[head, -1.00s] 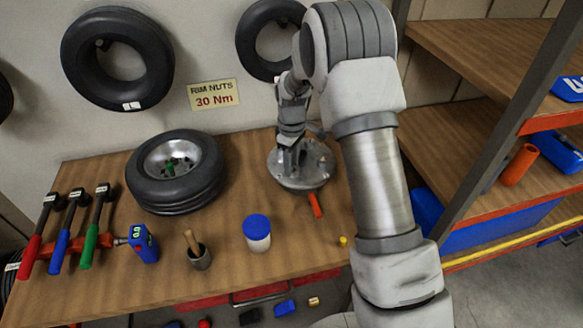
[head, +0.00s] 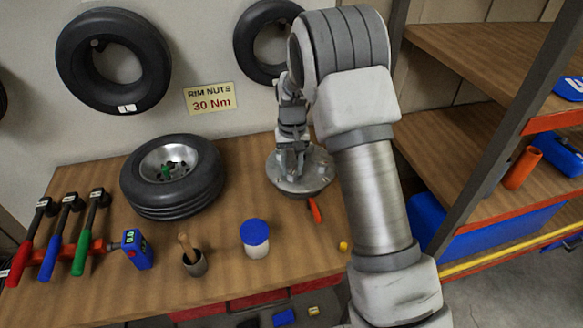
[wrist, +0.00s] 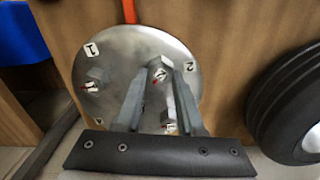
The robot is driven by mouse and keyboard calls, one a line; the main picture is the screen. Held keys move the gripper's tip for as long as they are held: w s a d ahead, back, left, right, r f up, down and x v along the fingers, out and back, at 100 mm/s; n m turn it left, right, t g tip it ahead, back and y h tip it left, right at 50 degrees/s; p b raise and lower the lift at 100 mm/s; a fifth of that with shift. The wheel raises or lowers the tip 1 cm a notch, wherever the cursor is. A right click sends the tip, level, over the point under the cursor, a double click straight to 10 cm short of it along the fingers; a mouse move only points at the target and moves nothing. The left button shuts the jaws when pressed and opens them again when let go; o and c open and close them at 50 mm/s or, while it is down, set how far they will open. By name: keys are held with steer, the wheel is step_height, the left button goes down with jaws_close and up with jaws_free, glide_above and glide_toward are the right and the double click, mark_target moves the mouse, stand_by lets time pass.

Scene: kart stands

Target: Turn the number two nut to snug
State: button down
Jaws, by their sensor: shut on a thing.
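A round metal plate (head: 318,180) lies on the bench under my gripper. In the wrist view the plate (wrist: 115,110) bears white number labels; the label "1" (wrist: 91,49) is at upper left and the label "2" (wrist: 189,65) at right. My gripper (wrist: 165,72) reaches over the plate, its two fingers shut on the nut beside label "2" (wrist: 158,70), which has a red mark on top. Another nut (wrist: 93,78) stands near label "1", and one (wrist: 168,117) shows between the fingers lower down. The fingers hide part of the plate. In the head view my gripper (head: 291,160) is small and partly hidden.
A tyre on a rim (head: 170,200) lies left of the plate. An orange-red handle (head: 314,211) sticks out in front. Shelves (head: 470,190) rise at right.

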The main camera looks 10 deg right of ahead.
mark_target(294, 171)
steer(key=m, duration=0.4)
steer(key=shift+d+m, duration=0.1)
steer(key=shift+m, duration=0.2)
steer(key=m, duration=0.4)
steer(key=shift+s+d, duration=0.1)
steer(key=shift+m, duration=0.3)
steer(key=c, duration=0.5)
jaws_free()
step_height(294, 171, up, 18)
steer(key=shift+f, duration=0.25)
